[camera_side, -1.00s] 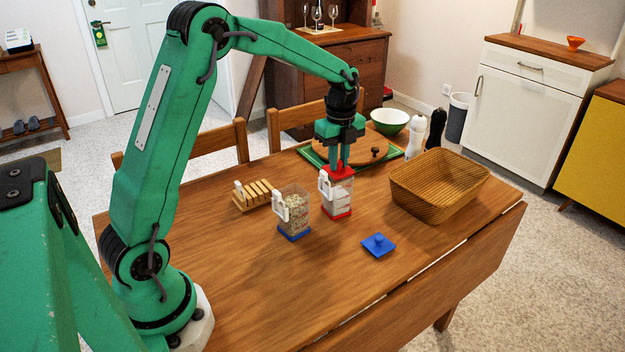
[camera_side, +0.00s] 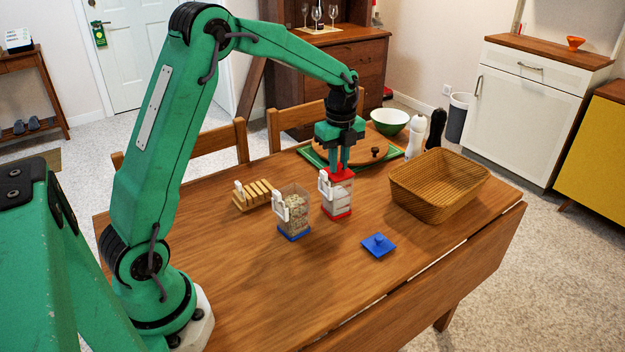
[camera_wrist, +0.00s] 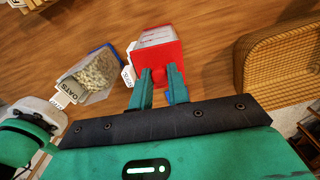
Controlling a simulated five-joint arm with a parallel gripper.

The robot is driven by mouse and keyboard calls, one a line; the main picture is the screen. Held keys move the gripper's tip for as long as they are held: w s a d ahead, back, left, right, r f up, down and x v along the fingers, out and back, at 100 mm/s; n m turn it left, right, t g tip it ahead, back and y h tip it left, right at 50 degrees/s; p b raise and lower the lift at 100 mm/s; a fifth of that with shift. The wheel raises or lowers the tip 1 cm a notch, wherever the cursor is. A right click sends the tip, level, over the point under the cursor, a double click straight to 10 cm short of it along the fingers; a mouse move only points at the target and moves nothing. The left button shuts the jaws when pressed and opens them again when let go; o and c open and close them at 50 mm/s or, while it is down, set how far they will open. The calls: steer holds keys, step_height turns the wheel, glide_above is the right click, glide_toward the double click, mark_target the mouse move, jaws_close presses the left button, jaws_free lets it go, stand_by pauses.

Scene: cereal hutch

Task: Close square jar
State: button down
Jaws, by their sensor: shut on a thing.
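A clear square jar (camera_side: 338,196) with a red base and white handle stands upright on the table. Its red lid (camera_side: 341,173) is at the jar's top; whether it is fully seated cannot be told. My gripper (camera_side: 340,163) points down from above, shut on the red lid. In the wrist view, my fingers (camera_wrist: 160,75) are at the red lid (camera_wrist: 167,68) and partly hide it. A second clear jar (camera_side: 292,213) with a blue base, holding oats, stands open to the left. A blue lid (camera_side: 378,245) with a knob lies on the table at front right.
A wicker basket (camera_side: 437,190) stands close on the right. A wooden rack (camera_side: 254,195) is left of the jars. Behind are a green tray with a round board (camera_side: 362,150), a green bowl (camera_side: 390,121) and white and black mills (camera_side: 417,137). The table front is clear.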

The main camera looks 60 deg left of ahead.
stand_by(0.8)
steer(key=c, duration=0.9)
jaws_free()
steer(key=shift+c, duration=0.2)
steer(key=shift+r, duration=2.95)
jaws_close()
